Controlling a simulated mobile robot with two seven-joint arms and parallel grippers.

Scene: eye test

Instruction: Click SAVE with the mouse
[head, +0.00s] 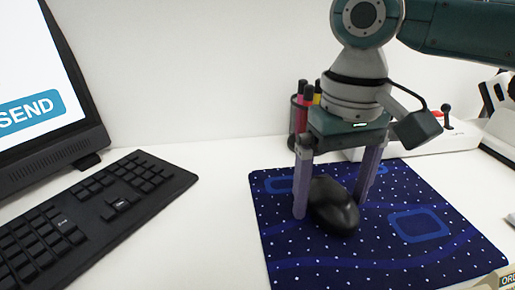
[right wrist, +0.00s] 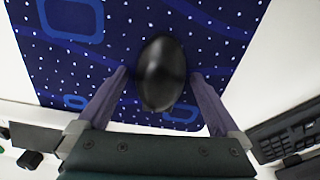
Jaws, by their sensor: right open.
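The black mouse (head: 338,212) lies on a dark blue mouse pad (head: 285,240) with white dots and blue outlines. My right gripper (head: 331,206) points down over the pad, open, with one finger on each side of the mouse. In the right wrist view the mouse (right wrist: 160,72) sits between the two fingertips, with a gap on both sides. The monitor (head: 45,95) is cut off at the left; its visible part shows a blue button (head: 30,112) reading SEND. No SAVE label shows. My left gripper is not in view.
A black keyboard (head: 110,205) lies before the monitor, left of the pad. A dark pen cup (head: 296,115) with several pens stands behind the gripper. A white device (head: 455,140) with a red-tipped part is at the back right. White desk is clear between keyboard and pad.

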